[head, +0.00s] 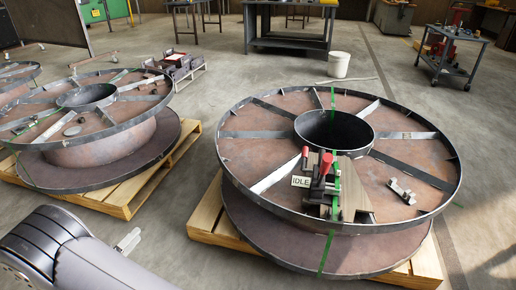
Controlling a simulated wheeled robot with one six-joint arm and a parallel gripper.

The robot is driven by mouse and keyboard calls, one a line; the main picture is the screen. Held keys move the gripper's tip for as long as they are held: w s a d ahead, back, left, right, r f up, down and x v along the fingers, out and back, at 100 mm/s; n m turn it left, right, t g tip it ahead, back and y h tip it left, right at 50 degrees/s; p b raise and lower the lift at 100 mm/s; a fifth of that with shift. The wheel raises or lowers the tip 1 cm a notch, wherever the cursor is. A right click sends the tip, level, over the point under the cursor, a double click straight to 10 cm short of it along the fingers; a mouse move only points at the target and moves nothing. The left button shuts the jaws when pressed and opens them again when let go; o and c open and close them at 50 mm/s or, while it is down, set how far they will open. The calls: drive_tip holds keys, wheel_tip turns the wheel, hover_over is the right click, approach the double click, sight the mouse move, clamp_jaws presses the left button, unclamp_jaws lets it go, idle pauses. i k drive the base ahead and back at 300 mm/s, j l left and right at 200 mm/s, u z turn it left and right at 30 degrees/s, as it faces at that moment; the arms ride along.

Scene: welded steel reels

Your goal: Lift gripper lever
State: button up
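A dark clamp device (330,195) with red-handled levers sits on the front part of the right-hand steel reel (250,211). Its larger red lever handle (326,164) stands upright. A smaller red handle (305,152) is just to its left. A white label reading "IDLE" (300,182) is beside the levers. A green strap (337,180) runs down past the device. My arm shows at the bottom left, well apart from the device.
The reel lies flat on a wooden pallet (207,222). A small metal bracket (402,191) rests on its right side. Another reel (100,155) on a pallet (150,185) is at left. A white bucket (338,64) and a tool cart (450,60) stand behind. Floor between the pallets is clear.

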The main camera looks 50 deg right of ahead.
sight(304, 155)
drive_tip(key=i+z, duration=0.15)
drive_tip(key=z, duration=0.3)
drive_tip(key=i+z, duration=0.1)
drive_tip(key=z, duration=0.3)
drive_tip(key=i+z, duration=0.15)
drive_tip(key=z, duration=0.3)
drive_tip(key=i+j+z, duration=0.1)
drive_tip(key=z, duration=0.3)
drive_tip(key=i+j+z, duration=0.15)
drive_tip(key=i+z, duration=0.35)
drive_tip(key=k, duration=0.1)
